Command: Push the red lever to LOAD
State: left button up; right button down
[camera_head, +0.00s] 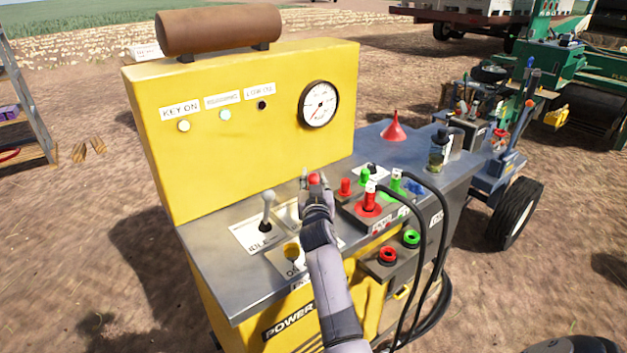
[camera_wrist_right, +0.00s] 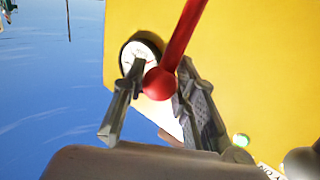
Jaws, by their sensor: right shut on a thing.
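The red lever has a round red knob (camera_head: 314,179) that shows above the grey console top. In the right wrist view the lever is a red rod with a ball end (camera_wrist_right: 160,83). My right gripper (camera_head: 316,186) is shut on the red lever, with one finger on each side of the knob. Its arm hides most of the lever's shaft and the label beside it in the head view, so I cannot read LOAD. My left gripper is not in view.
A grey-knobbed lever (camera_head: 268,198) by an IDLE label stands left of my gripper. A red and green valve block (camera_head: 368,205) with black hoses (camera_head: 440,230) is close on the right. The yellow panel (camera_head: 230,150) with a gauge (camera_head: 319,104) rises behind.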

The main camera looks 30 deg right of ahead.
dwell(0.3)
jog(key=shift+w+r+p, duration=0.25)
jog(key=shift+r+p, duration=0.1)
jog(key=shift+p, duration=0.25)
jog(key=w+n+g+y+p, duration=0.1)
jog(key=w+n+g+p, duration=0.2)
jog(key=w+g+p, duration=0.2)
jog(key=shift+w+a+f+y, duration=0.25)
jog(key=shift+w+a+y, duration=0.15)
jog(key=shift+w, duration=1.3)
jog(key=c, duration=1.3)
grip_release()
jog(key=shift+w, duration=0.15)
